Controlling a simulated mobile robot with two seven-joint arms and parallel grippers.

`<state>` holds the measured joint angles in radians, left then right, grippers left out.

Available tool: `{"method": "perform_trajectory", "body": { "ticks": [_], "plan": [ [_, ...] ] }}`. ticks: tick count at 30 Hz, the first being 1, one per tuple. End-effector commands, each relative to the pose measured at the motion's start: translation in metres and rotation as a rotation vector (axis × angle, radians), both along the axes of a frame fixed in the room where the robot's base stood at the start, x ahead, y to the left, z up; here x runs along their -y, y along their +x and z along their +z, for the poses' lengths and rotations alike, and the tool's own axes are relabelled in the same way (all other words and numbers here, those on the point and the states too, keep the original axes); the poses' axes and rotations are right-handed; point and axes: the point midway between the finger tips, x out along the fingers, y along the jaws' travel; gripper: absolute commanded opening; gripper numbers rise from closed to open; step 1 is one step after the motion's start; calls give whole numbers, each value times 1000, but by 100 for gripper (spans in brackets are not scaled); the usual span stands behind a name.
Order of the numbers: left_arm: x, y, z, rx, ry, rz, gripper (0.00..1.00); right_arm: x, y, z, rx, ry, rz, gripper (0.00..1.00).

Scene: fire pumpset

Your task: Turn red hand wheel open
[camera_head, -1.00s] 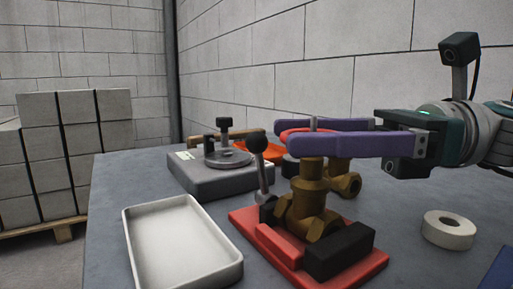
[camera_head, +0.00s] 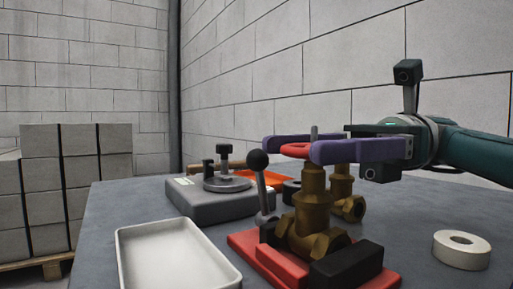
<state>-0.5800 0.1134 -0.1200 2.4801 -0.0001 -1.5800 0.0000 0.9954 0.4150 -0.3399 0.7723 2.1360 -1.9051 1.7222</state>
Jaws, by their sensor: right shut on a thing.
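The red hand wheel (camera_head: 294,151) sits on top of a brass valve (camera_head: 313,203), with a thin grey stem rising through it. The valve stands upright, held in a red vise (camera_head: 263,262) with black jaws. My right gripper (camera_head: 288,148) comes in from the right with its two purple fingers level, one on the far side of the wheel and one on the near side. It is shut on the wheel, and the fingers hide much of the rim. My left gripper is not in view.
A white tray (camera_head: 124,253) lies at front left. A grey device with a round plate (camera_head: 213,198) stands behind it, near an orange tray (camera_head: 268,178). A second brass fitting (camera_head: 344,190) is behind the valve. A white tape roll (camera_head: 461,250) lies right.

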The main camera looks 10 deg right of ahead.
Motion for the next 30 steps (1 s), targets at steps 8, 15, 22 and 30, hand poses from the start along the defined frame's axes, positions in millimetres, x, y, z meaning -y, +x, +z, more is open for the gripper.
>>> {"method": "perform_trajectory", "body": {
  "ticks": [8, 15, 22, 30],
  "plan": [
    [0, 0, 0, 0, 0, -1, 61, 0, 0, -3, -8, -8, -1, 79],
    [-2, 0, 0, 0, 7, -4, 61, 0, 0, -2, -5, -4, -1, 100],
    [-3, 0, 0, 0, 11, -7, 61, 0, 0, -1, -3, -2, -1, 100],
    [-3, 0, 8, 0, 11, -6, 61, 0, 0, 13, -1, -1, -1, 100]
  ]
}}
